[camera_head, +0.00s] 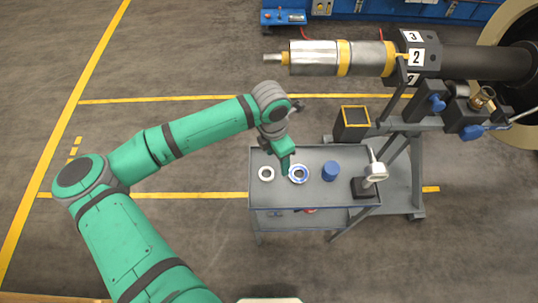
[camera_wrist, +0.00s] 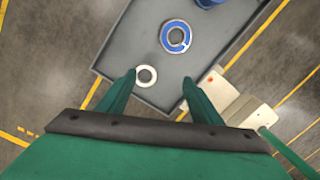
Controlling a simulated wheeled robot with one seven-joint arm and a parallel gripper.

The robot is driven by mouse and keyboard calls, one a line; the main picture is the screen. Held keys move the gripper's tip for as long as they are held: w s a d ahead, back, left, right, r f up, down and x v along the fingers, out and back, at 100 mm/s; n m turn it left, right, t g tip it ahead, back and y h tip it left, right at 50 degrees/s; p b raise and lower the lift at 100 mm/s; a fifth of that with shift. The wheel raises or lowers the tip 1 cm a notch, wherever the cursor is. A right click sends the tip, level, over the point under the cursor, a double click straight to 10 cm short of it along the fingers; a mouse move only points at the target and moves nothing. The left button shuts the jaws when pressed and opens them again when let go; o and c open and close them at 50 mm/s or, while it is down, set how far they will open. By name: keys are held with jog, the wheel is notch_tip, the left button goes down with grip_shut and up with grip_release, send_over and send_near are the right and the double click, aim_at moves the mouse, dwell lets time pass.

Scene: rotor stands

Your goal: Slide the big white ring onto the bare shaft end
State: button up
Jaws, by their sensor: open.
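A plain white ring (camera_head: 260,174) lies flat on the grey cart top at its left; it also shows in the wrist view (camera_wrist: 138,76). A larger blue ring with a pale rim and inner part (camera_head: 305,179) lies to its right, also in the wrist view (camera_wrist: 164,37). My gripper (camera_head: 286,174) is above the cart, open and empty. In the wrist view its fingers (camera_wrist: 158,78) straddle the white ring's place in the picture, apparently well above it. The shaft (camera_head: 313,57) is held horizontally at the upper right, its thin bare end (camera_head: 271,58) pointing left.
The cart (camera_head: 312,198) also bears a blue cylinder (camera_head: 331,170) and a lamp-like device (camera_head: 375,172) at its right. A dark bin (camera_head: 352,123) stands behind it. The shaft's stand (camera_head: 411,120) with blue knobs is to the right. Floor left of the cart is clear.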

aim_at(267, 175)
jog(key=shift+y, duration=0.5)
jog(key=shift+w+a+f, duration=0.15)
jog(key=shift+a+f, duration=0.4)
jog(key=shift+f, duration=1.15)
jog(key=shift+w+a+f, duration=0.1)
jog(key=shift+a+f, duration=0.5)
jog(key=shift+f, duration=1.05)
jog(key=shift+w+a+f, duration=0.15)
jog(key=shift+a+f, duration=0.4)
jog(key=shift+f, duration=1.15)
jog(key=c, duration=0.9)
